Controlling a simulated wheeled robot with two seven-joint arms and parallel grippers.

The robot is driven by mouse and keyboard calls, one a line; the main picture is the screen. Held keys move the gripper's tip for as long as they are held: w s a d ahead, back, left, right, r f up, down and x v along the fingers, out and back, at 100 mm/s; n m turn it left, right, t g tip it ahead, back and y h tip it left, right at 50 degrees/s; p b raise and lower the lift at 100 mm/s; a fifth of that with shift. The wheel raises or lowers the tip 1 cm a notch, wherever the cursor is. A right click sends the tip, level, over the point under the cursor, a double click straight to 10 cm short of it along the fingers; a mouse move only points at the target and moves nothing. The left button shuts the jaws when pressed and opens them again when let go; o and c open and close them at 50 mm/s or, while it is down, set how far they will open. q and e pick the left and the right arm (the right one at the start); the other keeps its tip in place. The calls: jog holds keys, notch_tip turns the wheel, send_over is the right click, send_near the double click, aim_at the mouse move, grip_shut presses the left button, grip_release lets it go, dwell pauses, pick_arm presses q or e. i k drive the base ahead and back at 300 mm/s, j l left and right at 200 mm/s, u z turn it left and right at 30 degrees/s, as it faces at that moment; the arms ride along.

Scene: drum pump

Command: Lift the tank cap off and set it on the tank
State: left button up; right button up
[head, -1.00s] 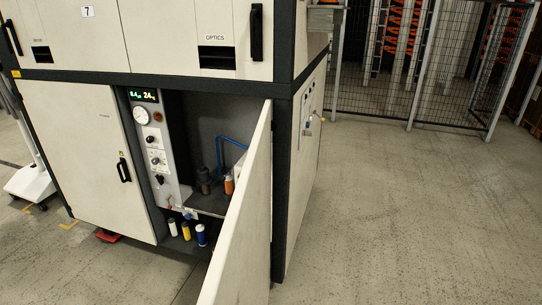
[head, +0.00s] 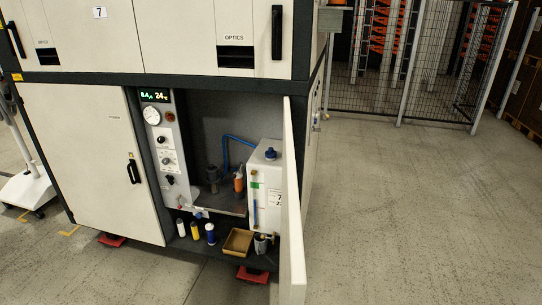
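The tank (head: 261,185) is a white box with a green mark and a label on its front. It stands at the right inside the open cabinet bay. The tank cap (head: 270,153) is dark blue and sits on the tank's top. Neither of my grippers shows in the head view. The open cabinet door (head: 293,210) stands just right of the tank and hides part of its right side.
A control panel (head: 167,150) with a gauge and display is left in the bay. A blue hose (head: 238,139) runs behind the tank. Bottles (head: 195,230) and a tan tray (head: 238,242) sit on the bay floor. The floor at right (head: 410,220) is clear.

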aim_at(270, 154)
jog(key=u, duration=0.65)
jog(key=i+j+u, duration=0.15)
jog(key=j+u, duration=0.15)
jog(key=j, duration=0.15)
jog(key=i+j+u, duration=0.25)
jog(key=j, duration=0.2)
jog(key=i+j+u, duration=0.3)
jog(key=i+z, duration=0.35)
jog(key=i+j+z, duration=0.2)
jog(key=z, duration=0.15)
jog(key=i+j+z, duration=0.35)
jog(key=k+l, duration=0.05)
jog(key=l, duration=0.05)
